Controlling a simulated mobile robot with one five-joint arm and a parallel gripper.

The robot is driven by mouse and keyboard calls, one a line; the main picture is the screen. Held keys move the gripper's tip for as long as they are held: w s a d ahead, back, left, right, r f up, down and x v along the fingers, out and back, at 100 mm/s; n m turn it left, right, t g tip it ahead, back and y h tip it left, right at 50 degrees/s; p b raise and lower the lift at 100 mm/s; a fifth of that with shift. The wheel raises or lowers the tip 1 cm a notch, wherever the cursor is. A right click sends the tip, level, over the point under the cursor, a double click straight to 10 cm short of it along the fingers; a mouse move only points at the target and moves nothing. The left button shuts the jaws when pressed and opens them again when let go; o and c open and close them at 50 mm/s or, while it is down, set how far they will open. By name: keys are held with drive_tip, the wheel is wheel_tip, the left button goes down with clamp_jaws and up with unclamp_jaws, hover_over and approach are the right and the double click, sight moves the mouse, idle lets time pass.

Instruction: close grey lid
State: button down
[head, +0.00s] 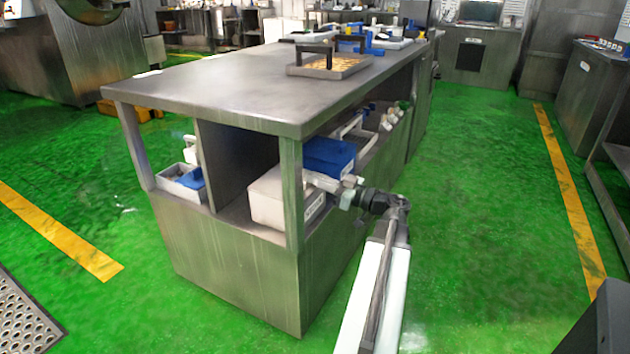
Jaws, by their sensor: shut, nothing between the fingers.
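I cannot pick out a grey lid for certain in the head view. A large steel drum machine (75,62) stands at the far left, with a curved rim around a dark round opening, cut off by the top edge. My gripper (326,184) is shut and empty. It is at the end of my arm in the middle of the view, pointing left, in front of the open shelf side of the steel table. It overlaps a blue bin (328,153) and a white box (277,200) in the picture; whether it touches either cannot be told. The drum machine is far from it.
The long steel table (215,90) fills the middle, its corner post (291,195) close to my gripper. A tray (330,66) with a dark handle stands on top. Green floor is clear left and right, with yellow lines. Steel cabinets (590,85) stand at right.

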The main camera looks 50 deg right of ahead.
wheel_tip(320, 180, up, 4)
drive_tip(key=p, duration=0.5)
drive_tip(key=f+b+v, duration=0.2)
drive_tip(key=b+v, duration=0.2)
drive_tip(key=v, duration=0.6)
drive_tip(key=shift+w, duration=0.2)
drive_tip(key=shift+a+f, duration=0.1)
